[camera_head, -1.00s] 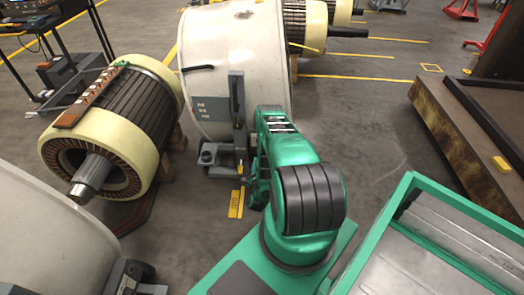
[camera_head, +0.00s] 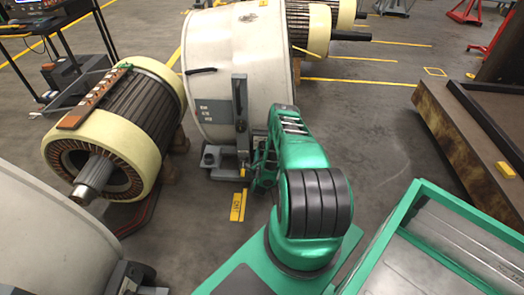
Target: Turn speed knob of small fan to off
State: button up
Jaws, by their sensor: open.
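A large white drum-shaped housing (camera_head: 225,55) stands at the upper middle and may be the fan. A grey upright panel (camera_head: 241,110) with small pale labels (camera_head: 212,112) is on its front, above a grey foot bracket. I cannot make out a speed knob. My green arm reaches forward from the lower middle. My gripper (camera_head: 250,172) is small and partly hidden by the arm, at the right side of the bracket's lower part. It is open, and nothing shows between its fingers. I cannot tell if it touches the bracket.
A cream-ended rotor (camera_head: 120,125) lies on supports at the left. A white curved shell (camera_head: 45,220) fills the lower left. A rusty-sided platform (camera_head: 450,130) stands at the right. A green-framed tray (camera_head: 430,250) is at the lower right. The grey floor between drum and platform is clear.

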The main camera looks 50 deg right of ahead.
jog(key=c, duration=1.1)
jog(key=shift+o, duration=0.3)
jog(key=shift+n, duration=0.3)
jog(key=n, duration=0.3)
jog(key=shift+a+f+n, duration=0.1)
jog(key=shift+n, duration=0.2)
jog(key=n, duration=0.3)
jog(key=shift+n, duration=0.3)
jog(key=n, duration=0.4)
jog(key=shift+n, duration=1.9)
jog(key=shift+f+n, duration=0.1)
jog(key=shift+n, duration=0.2)
